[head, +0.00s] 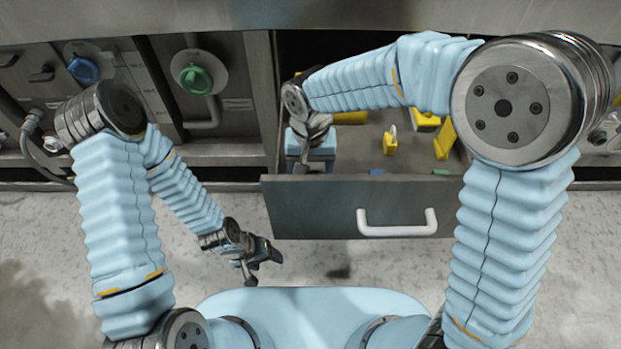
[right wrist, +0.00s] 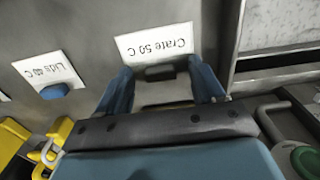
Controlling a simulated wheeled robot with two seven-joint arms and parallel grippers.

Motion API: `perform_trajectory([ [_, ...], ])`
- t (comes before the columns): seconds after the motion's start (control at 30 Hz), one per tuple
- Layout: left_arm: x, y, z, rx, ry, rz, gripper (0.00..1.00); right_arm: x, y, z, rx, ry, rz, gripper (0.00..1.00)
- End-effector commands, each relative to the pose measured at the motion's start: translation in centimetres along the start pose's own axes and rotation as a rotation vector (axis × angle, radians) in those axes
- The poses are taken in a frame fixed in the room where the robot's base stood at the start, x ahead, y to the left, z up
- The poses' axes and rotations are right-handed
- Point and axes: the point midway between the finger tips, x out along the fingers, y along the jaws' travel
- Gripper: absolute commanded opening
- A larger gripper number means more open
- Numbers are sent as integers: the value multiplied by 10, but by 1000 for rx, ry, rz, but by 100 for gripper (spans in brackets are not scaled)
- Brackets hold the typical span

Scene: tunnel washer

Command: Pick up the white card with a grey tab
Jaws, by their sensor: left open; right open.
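The white card (right wrist: 135,46) reads "Crate 50 C", upside down in the right wrist view, and has a dark grey tab (right wrist: 160,72) at its near edge. My right gripper (right wrist: 163,80) is open, one blue finger on each side of the tab, with a gap on both sides. In the head view my right gripper (head: 310,150) is at the left end of the open drawer (head: 315,205), and I cannot make out the card there. My left gripper (head: 258,262) is open and empty, low in front of the drawer.
A second card (right wrist: 48,70), "Lids 40 C", with a blue tab (right wrist: 54,91), lies to the left in the right wrist view. Several yellow pieces (head: 390,140) stand in the drawer. A white handle (head: 397,229) sticks out of its front. A green knob (head: 195,79) is on the left panel.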

Motion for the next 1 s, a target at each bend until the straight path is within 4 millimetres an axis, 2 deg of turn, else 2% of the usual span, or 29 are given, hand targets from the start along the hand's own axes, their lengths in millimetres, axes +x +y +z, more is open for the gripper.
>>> perform_trajectory([
  [0.17,0,0,0,0,0,0,65,0,0,0,0,1,0,68],
  [0.5,0,0,0,0,0,0,65,0,0,0,0,1,0,16],
  [0.57,0,0,0,0,0,0,65,-1,0,0,-1,1,0,9],
  [0.83,0,0,0,0,0,0,65,-3,0,0,-1,1,0,9],
  [1.0,-3,2,0,1,-1,1,65,-18,-1,-1,-1,3,-2,9],
])
